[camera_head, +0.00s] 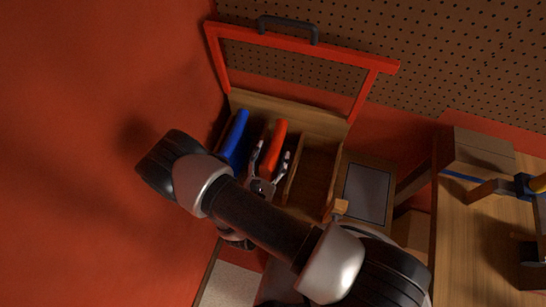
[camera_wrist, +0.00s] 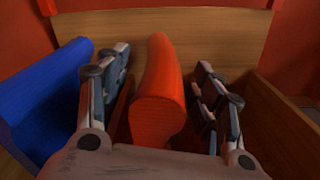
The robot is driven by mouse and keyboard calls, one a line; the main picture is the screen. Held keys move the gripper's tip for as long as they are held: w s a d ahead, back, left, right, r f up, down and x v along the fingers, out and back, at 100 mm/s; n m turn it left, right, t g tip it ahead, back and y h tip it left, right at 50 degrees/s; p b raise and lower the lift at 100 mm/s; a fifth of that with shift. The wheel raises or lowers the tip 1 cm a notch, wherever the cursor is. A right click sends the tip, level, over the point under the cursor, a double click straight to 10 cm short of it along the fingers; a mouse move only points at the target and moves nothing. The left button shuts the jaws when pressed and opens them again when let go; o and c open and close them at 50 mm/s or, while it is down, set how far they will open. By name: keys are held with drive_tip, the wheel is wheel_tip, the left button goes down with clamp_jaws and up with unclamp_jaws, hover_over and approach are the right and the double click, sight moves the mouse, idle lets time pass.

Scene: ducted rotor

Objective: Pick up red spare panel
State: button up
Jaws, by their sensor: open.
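The red spare panel (camera_head: 275,147) is a curved red-orange piece standing in a compartment of a wooden box. In the wrist view the panel (camera_wrist: 158,92) rises between my two fingers. My gripper (camera_head: 270,158) is open, with one finger on each side of the panel. In the wrist view my gripper (camera_wrist: 163,85) shows a gap between the left finger and the panel, and another on the right. The panel's lower part is hidden by the gripper body and the box.
A blue panel (camera_head: 235,137) stands in the compartment to the left; it also shows in the wrist view (camera_wrist: 45,105). The wooden box (camera_head: 290,108) has an empty compartment to the right. A red frame (camera_head: 300,45) with a dark handle rises behind it. A workbench (camera_head: 480,240) stands at right.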

drive_tip(key=shift+x, duration=1.35)
drive_tip(key=shift+c, duration=0.2)
clamp_jaws()
